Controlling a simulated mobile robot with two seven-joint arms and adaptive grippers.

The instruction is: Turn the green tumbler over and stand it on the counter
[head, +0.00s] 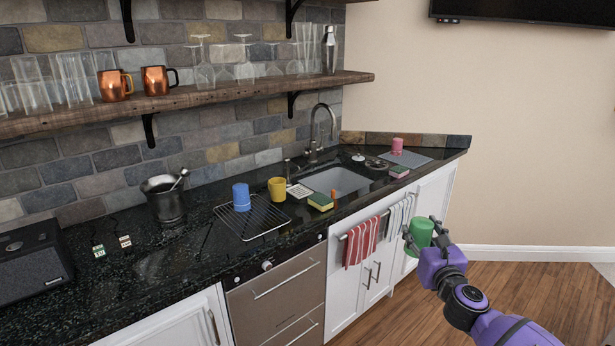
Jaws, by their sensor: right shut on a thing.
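The green tumbler (421,230) is held in my right gripper (426,242), whose fingers are shut on it from either side. The tumbler is in the air in front of the white cabinet doors, out beyond the counter's front edge. I cannot tell which end of it is open. The dark speckled counter (150,262) runs from the lower left to the far corner by the wall. My left gripper is not in view.
A blue tumbler (241,197) stands on a wire rack (262,222). A pink tumbler (397,146) stands on a grey mat (411,159). Towels (361,243) hang below. Bare counter shows at the left.

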